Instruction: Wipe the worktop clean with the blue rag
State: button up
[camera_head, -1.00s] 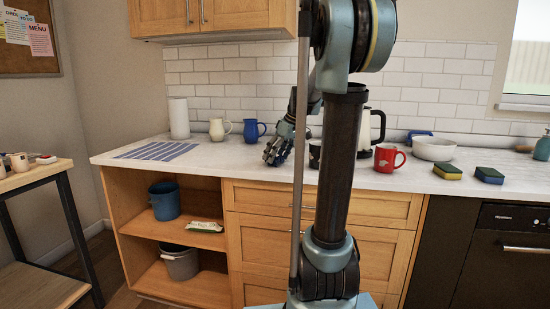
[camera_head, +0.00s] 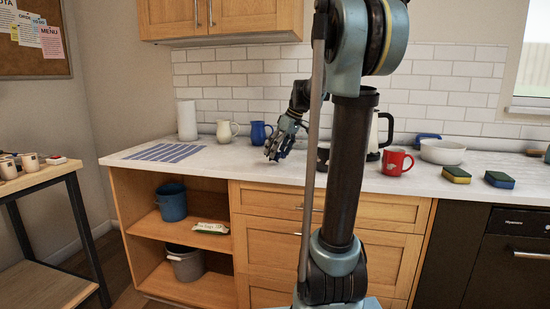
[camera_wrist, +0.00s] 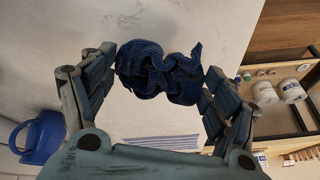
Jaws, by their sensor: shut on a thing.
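The crumpled dark blue rag (camera_wrist: 160,75) is between the fingertips of my gripper (camera_wrist: 160,78) in the wrist view. My gripper is shut on it. In the head view my gripper (camera_head: 272,155) points down over the white worktop (camera_head: 225,165), left of the kettle; the rag is hard to make out against the fingers there. I cannot tell whether the rag touches the surface. In the wrist view the worktop (camera_wrist: 225,30) shows faint grey streaks, which may be its marbling.
A striped blue mat (camera_head: 165,153) lies at the worktop's left end. A paper roll (camera_head: 187,120), cream jug (camera_head: 226,132) and blue jug (camera_head: 259,133) stand behind. To the right are a kettle (camera_head: 374,135), red mug (camera_head: 394,162), white bowl (camera_head: 442,151) and two sponges (camera_head: 456,174).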

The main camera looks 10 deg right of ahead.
jog(key=shift+r, duration=2.65)
